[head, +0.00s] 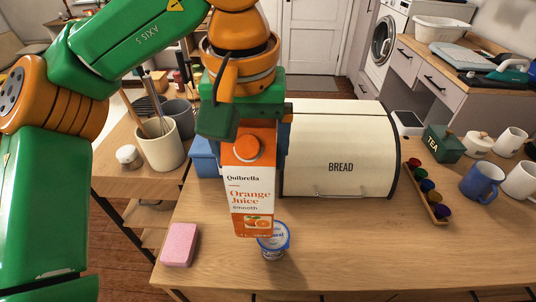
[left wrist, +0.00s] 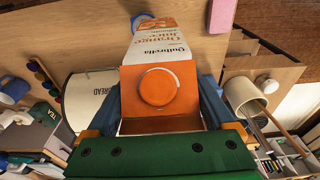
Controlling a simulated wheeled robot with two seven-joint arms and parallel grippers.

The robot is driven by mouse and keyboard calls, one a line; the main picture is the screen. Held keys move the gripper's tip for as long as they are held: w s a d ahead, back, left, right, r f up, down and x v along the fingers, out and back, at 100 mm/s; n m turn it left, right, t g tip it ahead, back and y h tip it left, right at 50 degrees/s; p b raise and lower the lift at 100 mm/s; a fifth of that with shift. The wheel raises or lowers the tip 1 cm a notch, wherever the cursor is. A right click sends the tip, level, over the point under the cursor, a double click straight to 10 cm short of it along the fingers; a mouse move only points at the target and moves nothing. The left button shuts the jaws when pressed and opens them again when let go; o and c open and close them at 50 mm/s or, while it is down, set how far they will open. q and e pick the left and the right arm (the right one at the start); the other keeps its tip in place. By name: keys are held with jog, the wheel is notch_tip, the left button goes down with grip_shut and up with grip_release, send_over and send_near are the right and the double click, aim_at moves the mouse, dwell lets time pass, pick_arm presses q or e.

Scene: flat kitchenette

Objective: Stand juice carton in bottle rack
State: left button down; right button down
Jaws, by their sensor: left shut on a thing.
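The juice carton (head: 252,190) is orange and white with an orange cap and hangs upright in my left gripper (head: 245,125). The gripper is shut on its upper part. In the left wrist view the carton (left wrist: 160,55) sits between the two blue fingers of the gripper (left wrist: 165,110), its cap facing the camera. In the head view the carton's lower end overlaps a yogurt cup on the table; I cannot tell the gap between its base and the tabletop. No bottle rack can be made out. My right gripper is not in view.
A cream bread bin (head: 340,150) stands right behind the carton. The yogurt cup (head: 273,243) is close to its base, and a pink sponge (head: 179,245) lies to the left. Mugs (head: 481,181) and a coloured capsule strip (head: 428,194) are at right. The front right tabletop is clear.

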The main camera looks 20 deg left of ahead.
pick_arm(q)
jog(key=w+a+f, duration=0.6)
jog(key=a+f, duration=0.1)
jog(key=f, duration=0.3)
jog(key=shift+f, duration=0.35)
jog(key=shift+d+f, duration=0.1)
